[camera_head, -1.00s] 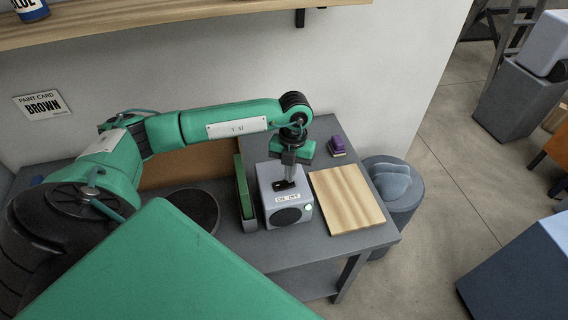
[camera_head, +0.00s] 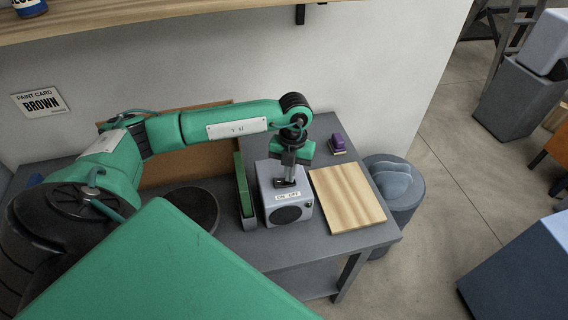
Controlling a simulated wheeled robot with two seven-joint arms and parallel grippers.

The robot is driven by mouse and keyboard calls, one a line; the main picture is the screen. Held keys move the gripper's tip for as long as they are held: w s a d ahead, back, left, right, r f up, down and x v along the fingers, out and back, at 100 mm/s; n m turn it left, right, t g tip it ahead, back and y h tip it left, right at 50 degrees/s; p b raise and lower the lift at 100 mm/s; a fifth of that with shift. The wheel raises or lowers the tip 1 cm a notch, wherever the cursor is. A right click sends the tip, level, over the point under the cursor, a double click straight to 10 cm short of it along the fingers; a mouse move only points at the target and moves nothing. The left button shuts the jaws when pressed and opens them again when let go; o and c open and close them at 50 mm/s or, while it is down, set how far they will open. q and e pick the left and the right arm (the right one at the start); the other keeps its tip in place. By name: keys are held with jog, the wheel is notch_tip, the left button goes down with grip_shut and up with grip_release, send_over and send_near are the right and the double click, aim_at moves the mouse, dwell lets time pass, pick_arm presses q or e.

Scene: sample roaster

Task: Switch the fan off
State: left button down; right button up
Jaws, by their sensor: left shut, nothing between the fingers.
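The fan is a small light-grey box (camera_head: 303,187) on the grey workbench, with a dark round grille on its front and an "ON OFF" label (camera_head: 288,196) at the top front edge. A small indicator (camera_head: 308,205) at the front right looks dark green. My left gripper (camera_head: 285,183) points down at the top of the box, just behind the label. It is shut with nothing in it. The fingertips are at or very near the switch plate, and they hide the switch, so its position cannot be told. My right gripper is not in view.
A green panel in a grey holder (camera_head: 246,196) stands close left of the fan. A wooden board (camera_head: 347,199) lies to its right. A purple-topped block (camera_head: 338,143) sits behind, a dark round plate (camera_head: 193,207) further left. A grey bin (camera_head: 398,197) stands beyond the bench.

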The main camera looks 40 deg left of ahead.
pick_arm(q)
notch_tip(320, 180, up, 7)
jog(key=p, duration=0.3)
jog(key=shift+p, duration=0.3)
dwell(0.6)
